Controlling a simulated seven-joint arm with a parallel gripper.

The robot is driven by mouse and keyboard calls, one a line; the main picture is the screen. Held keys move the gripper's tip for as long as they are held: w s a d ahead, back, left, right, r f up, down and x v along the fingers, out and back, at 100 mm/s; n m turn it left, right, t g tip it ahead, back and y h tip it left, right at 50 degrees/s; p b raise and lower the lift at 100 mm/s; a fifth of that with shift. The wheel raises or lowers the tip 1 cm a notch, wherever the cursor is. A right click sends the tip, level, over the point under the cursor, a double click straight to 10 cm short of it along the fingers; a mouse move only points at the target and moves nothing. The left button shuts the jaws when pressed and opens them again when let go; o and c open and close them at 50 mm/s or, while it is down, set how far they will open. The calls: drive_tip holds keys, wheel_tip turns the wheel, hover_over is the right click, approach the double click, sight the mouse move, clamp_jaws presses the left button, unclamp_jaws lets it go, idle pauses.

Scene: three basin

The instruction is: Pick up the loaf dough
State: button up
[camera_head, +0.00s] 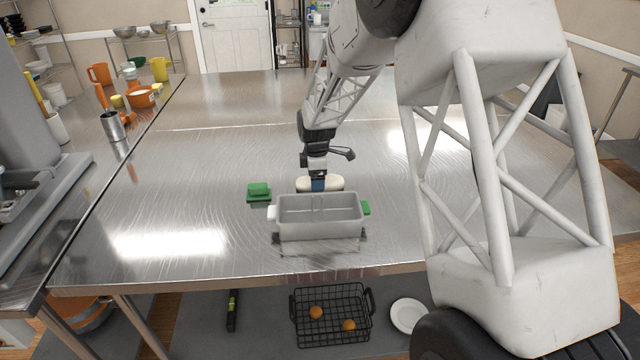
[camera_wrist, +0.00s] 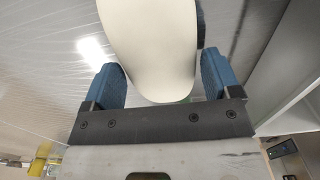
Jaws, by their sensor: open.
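The loaf dough (camera_head: 334,183) is a pale, rounded oblong on the steel table, just behind a grey basin. My gripper (camera_head: 318,184) is down at the dough, its blue fingers in front of the dough's middle in the head view. In the wrist view the dough (camera_wrist: 152,45) lies between the two blue fingers of my gripper (camera_wrist: 160,85), which are open. A gap shows on the left side; the right finger is very close to the dough, and I cannot tell if it touches. The grey basin (camera_head: 320,232) hides the dough's lower front.
A green block (camera_head: 258,191) sits left of the basin. A white piece (camera_head: 272,212) and a green piece (camera_head: 366,208) show at the basin's ends. A metal cup (camera_head: 112,126) stands far left. Below are a wire basket (camera_head: 331,338) and a white plate (camera_head: 408,314).

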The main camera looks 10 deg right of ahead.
drive_tip(key=shift+f, duration=0.5)
drive_tip(key=c, duration=1.1)
